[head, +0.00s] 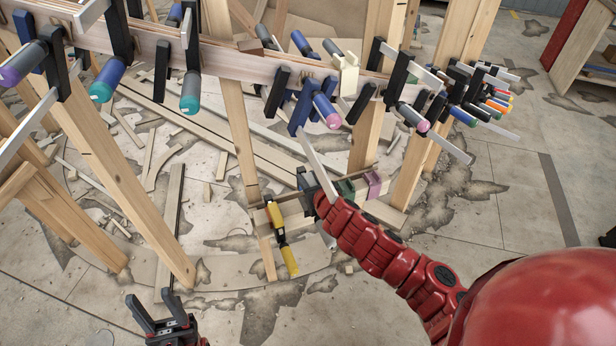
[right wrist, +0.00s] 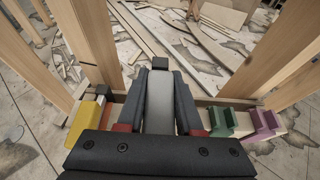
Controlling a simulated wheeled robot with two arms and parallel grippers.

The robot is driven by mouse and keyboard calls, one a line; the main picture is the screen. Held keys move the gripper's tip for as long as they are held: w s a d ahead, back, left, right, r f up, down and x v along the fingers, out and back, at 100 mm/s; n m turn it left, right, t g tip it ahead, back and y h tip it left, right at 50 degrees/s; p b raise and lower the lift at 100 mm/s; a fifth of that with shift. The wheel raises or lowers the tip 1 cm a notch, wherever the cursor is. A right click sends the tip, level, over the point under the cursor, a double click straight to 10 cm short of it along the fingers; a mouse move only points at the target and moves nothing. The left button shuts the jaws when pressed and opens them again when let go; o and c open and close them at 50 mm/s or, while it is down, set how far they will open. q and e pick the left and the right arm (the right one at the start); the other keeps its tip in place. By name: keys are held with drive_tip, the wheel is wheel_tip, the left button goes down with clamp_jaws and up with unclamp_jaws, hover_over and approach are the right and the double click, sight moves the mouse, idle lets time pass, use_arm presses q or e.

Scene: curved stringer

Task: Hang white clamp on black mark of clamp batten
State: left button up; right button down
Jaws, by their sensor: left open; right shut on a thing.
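A cream-white clamp (head: 348,78) sits on the curved wooden stringer (head: 235,62) in the head view. My right gripper (head: 312,183) is low, beside the clamp batten (head: 384,212), between the yellow and green clamps. In the right wrist view the gripper (right wrist: 160,92) is shut on a light grey bar-like part (right wrist: 160,108); I cannot tell which clamp it belongs to. A dark block (right wrist: 160,63) shows just beyond it. The batten's black mark cannot be made out. My left gripper (head: 154,306) is open and empty at the lower left.
The batten carries a yellow clamp (head: 277,222), a green clamp (head: 346,190) and a purple clamp (head: 373,184). Several other clamps stick out from the stringer, one blue clamp's bar (head: 316,158) reaching down near my right gripper. Wooden posts (head: 125,165) stand around; scraps litter the floor.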

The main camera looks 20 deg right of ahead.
drive_tip(key=shift+f, duration=0.3)
drive_tip(key=shift+f, duration=0.1)
idle(0.5)
drive_tip(key=shift+a+f+b, duration=0.1)
drive_tip(key=shift+f+b, duration=0.75)
drive_tip(key=shift+f, duration=0.7)
drive_tip(key=shift+f, duration=0.1)
drive_tip(key=shift+f+b, duration=0.85)
drive_tip(key=shift+f, duration=0.55)
drive_tip(key=shift+f, duration=0.15)
drive_tip(key=shift+f, duration=0.4)
